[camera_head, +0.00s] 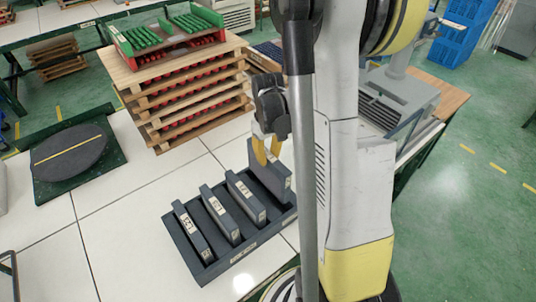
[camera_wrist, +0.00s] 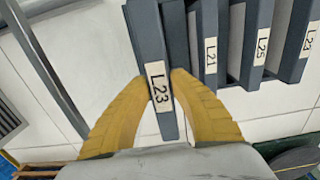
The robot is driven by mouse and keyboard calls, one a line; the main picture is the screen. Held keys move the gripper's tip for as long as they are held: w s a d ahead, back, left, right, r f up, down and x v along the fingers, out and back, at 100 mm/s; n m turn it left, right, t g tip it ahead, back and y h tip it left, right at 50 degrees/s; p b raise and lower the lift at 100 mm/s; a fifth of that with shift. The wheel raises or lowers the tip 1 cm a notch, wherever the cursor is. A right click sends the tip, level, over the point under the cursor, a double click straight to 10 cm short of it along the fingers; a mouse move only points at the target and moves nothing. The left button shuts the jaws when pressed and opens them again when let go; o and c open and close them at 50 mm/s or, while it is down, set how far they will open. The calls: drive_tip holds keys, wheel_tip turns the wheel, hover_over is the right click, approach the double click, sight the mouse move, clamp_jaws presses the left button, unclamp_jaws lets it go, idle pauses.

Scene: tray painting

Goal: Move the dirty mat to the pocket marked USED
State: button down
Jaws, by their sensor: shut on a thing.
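My gripper (camera_head: 266,152) has its yellow fingers shut on a dark grey slab labelled L23 (camera_head: 273,176), the rearmost in a dark rack (camera_head: 272,236). In the wrist view the fingertips (camera_wrist: 160,80) close on both sides of this L23 slab (camera_wrist: 149,35). It stands higher than its neighbours; I cannot tell whether its bottom is clear of the rack. Beside it stand slabs labelled L21 (camera_wrist: 209,25), L25 (camera_wrist: 258,28) and another L23 (camera_wrist: 303,50). The label on the rack's front is too small to read. I see no readable USED mark and cannot tell which slab is dirty.
A stack of wooden trays with red parts (camera_head: 195,105) stands behind the rack, with a red and green fixture (camera_head: 170,38) on top. A dark round plate (camera_head: 70,148) lies at left. White table (camera_head: 125,220) is free between plate and rack. Grey equipment (camera_head: 395,98) stands at right.

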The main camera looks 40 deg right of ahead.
sight(268, 174)
drive_tip(key=shift+f+b, duration=3.05)
drive_tip(key=shift+f, duration=1.45)
drive_tip(key=shift+f+b, duration=0.45)
drive_tip(key=shift+b, duration=0.1)
drive_tip(key=c, duration=1.2)
unclamp_jaws()
wheel_tip(268, 174, up, 12)
drive_tip(key=shift+r, duration=0.1)
wheel_tip(268, 174, up, 7)
drive_tip(key=p, duration=0.5)
